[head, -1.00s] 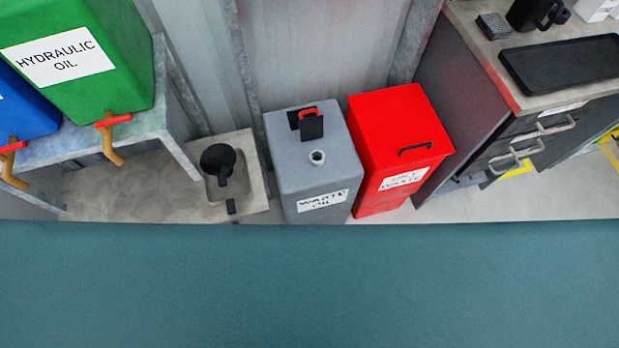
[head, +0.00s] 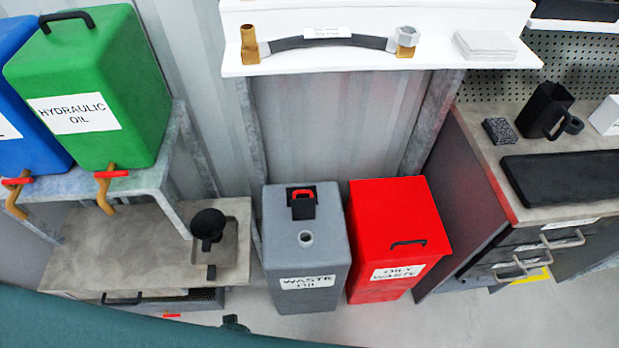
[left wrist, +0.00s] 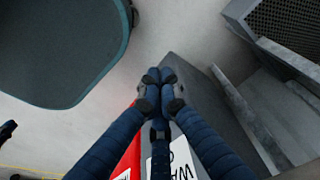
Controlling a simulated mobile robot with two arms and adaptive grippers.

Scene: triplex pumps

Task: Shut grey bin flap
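The grey bin (head: 275,260), labelled "WASTE OIL", stands on the floor left of the red bin. A black flap (head: 302,211) with a red part stands raised at the back of its top. The round opening (head: 305,238) in front of the flap is uncovered. In the left wrist view the grey bin's side (left wrist: 204,100) and part of its label show below my left gripper (left wrist: 160,78). Its dark blue fingers meet at the tips, with nothing visible between them. The flap cannot be made out there. The head view shows neither gripper.
The red "OILY WASTE" bin (head: 390,225) stands close at the right, then a drawer cabinet (head: 470,185). A low bench (head: 110,240) with a black funnel-like item (head: 208,225) is at the left. A white shelf (head: 380,57) hangs above the bins.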

